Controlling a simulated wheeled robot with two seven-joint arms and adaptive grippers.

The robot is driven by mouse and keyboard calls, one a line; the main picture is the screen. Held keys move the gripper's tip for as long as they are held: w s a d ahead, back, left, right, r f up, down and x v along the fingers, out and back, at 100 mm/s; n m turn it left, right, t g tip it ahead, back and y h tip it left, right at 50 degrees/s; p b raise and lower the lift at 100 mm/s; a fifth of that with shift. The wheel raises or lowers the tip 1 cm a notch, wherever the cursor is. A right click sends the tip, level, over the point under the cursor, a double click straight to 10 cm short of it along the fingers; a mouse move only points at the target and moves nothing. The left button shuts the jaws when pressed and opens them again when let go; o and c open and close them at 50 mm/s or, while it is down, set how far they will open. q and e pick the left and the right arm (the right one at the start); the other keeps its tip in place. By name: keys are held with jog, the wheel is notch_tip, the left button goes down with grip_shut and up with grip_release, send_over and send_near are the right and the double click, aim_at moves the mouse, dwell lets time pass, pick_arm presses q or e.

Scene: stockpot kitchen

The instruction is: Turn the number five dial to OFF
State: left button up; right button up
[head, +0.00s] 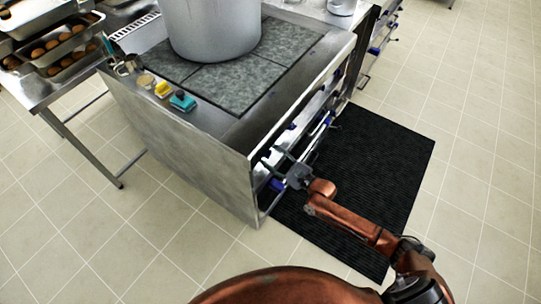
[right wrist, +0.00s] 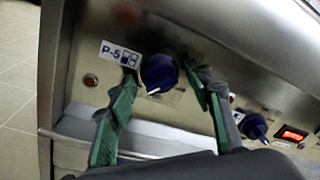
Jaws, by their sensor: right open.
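The number five dial (right wrist: 158,72) is a round dark blue knob on the metal panel, beside a label (right wrist: 119,53) reading P-5. A white pointer mark shows on its lower edge. My right gripper (right wrist: 163,80) is open, with one green-padded finger on each side of the dial; I cannot tell whether either finger touches it. In the head view my right gripper (head: 284,171) is at the near end of the stove's front, where the dial itself is hard to make out. My left gripper is out of view.
A second blue dial (right wrist: 255,126) sits to the right, near a lit red display (right wrist: 292,133). A red indicator (right wrist: 91,80) is left of the dial. A large pot (head: 213,30) stands on the stove. A black mat (head: 385,150) lies on the floor in front.

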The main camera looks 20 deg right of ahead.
jog(key=shift+w, duration=0.1)
jog(key=c, duration=1.1)
jog(key=shift+d, duration=0.1)
jog(key=shift+c, duration=0.3)
